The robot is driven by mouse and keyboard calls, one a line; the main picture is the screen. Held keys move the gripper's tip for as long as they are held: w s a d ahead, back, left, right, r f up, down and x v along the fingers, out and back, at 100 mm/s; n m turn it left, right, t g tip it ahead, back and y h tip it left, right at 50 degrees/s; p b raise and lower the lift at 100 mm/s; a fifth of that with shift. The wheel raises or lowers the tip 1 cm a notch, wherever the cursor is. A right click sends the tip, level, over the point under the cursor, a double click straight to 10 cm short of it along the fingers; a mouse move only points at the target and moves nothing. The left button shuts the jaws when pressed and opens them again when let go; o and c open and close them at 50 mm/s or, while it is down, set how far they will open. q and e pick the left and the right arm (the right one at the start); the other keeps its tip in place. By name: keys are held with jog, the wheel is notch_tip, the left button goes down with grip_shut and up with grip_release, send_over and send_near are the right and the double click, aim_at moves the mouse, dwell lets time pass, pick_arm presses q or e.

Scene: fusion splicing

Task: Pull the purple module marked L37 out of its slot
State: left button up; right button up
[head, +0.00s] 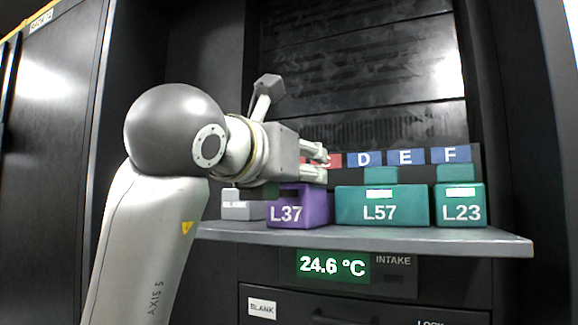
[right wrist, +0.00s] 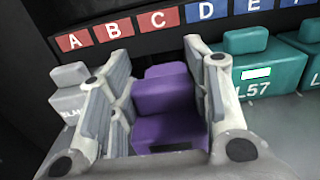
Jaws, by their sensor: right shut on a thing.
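The purple module L37 (head: 299,209) sits on the grey shelf, left of the teal module L57 (head: 379,207). My right gripper (head: 317,162) reaches in from the left over its top. In the right wrist view the purple module (right wrist: 168,112) is between the two fingers of my right gripper (right wrist: 150,85), which is shut on its raised upper part. Its label is hidden in that view. My left gripper is not in view.
Teal L23 (head: 461,206) stands further right, and a light grey blank module (head: 240,208) stands on the left. Lettered tags, such as blue D (head: 364,159), line the back. Below the shelf (head: 420,238) is a temperature display (head: 332,265).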

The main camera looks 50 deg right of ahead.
jog(key=shift+s+d, duration=0.1)
jog(key=shift+d, duration=0.15)
jog(key=o, duration=1.2)
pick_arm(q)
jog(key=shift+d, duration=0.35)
pick_arm(e)
jog(key=shift+a, duration=0.1)
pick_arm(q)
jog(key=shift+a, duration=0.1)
pick_arm(e)
jog(key=v, duration=1.2)
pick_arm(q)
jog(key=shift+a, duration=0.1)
